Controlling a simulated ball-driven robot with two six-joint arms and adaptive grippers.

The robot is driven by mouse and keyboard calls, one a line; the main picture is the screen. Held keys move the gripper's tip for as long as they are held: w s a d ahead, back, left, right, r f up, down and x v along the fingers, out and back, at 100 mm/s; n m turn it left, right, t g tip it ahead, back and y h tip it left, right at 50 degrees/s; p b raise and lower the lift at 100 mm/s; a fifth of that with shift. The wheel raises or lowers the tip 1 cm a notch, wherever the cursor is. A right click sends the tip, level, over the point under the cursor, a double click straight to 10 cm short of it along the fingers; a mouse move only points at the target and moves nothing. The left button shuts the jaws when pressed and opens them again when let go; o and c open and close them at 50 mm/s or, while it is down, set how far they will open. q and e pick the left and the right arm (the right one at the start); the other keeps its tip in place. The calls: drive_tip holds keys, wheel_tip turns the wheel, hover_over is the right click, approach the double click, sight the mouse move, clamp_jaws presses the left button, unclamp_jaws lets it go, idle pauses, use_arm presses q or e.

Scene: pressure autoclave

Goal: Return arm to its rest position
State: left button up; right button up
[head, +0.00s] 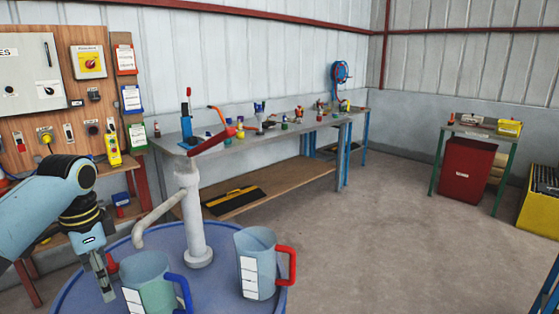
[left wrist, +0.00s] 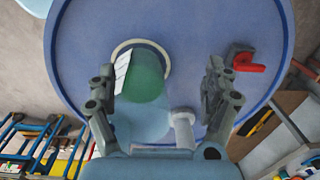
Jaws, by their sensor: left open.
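My left gripper (head: 106,280) points down over the left side of the blue round drum top (head: 205,262), just left of the blue-handled jug (head: 148,275). In the left wrist view its two fingers (left wrist: 158,78) stand wide apart with nothing held. A jug with green contents and a white label strip (left wrist: 122,72) shows beyond and between the fingers. A second jug (head: 258,265) with a red handle stands upright further right on the drum. A grey pump (head: 188,215) with a curved spout and red lever (head: 212,140) rises behind the jugs. My right gripper does not show.
A red part (left wrist: 246,62) sits on the drum top near one finger. A control-panel board (head: 62,95) stands behind my left arm. A workbench (head: 260,140) with tools runs along the back wall. Open floor (head: 370,230) lies to the right.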

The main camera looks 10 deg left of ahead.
use_arm(q)
drive_tip(key=s+d+f+n+t, duration=0.15)
drive_tip(key=s+d+f, duration=0.25)
drive_tip(key=s+d, duration=0.6)
drive_tip(key=s+d+r+n+t, duration=0.1)
drive_tip(key=s+d+r+n, duration=0.15)
drive_tip(key=s, duration=0.45)
drive_tip(key=s+d+r+n+t, duration=0.1)
drive_tip(key=s+r+n, duration=0.25)
drive_tip(key=s, duration=0.45)
wheel_tip(320, 180, down, 34)
drive_tip(key=s+a+g+b, duration=0.1)
drive_tip(key=a+g+b, duration=0.15)
drive_tip(key=b, duration=0.65)
drive_tip(key=s+f+b, duration=0.4)
drive_tip(key=s+f, duration=0.5)
drive_tip(key=f, duration=0.3)
drive_tip(key=s+a+f+b, duration=0.1)
drive_tip(key=s+f+b, duration=0.3)
drive_tip(key=s+f, duration=0.6)
wheel_tip(320, 180, down, 3)
drive_tip(key=shift+f, duration=0.1)
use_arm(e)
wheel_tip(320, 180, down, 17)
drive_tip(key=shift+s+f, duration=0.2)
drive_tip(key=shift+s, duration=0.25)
use_arm(q)
drive_tip(key=shift+a+m, duration=0.1)
drive_tip(key=shift+m, duration=0.15)
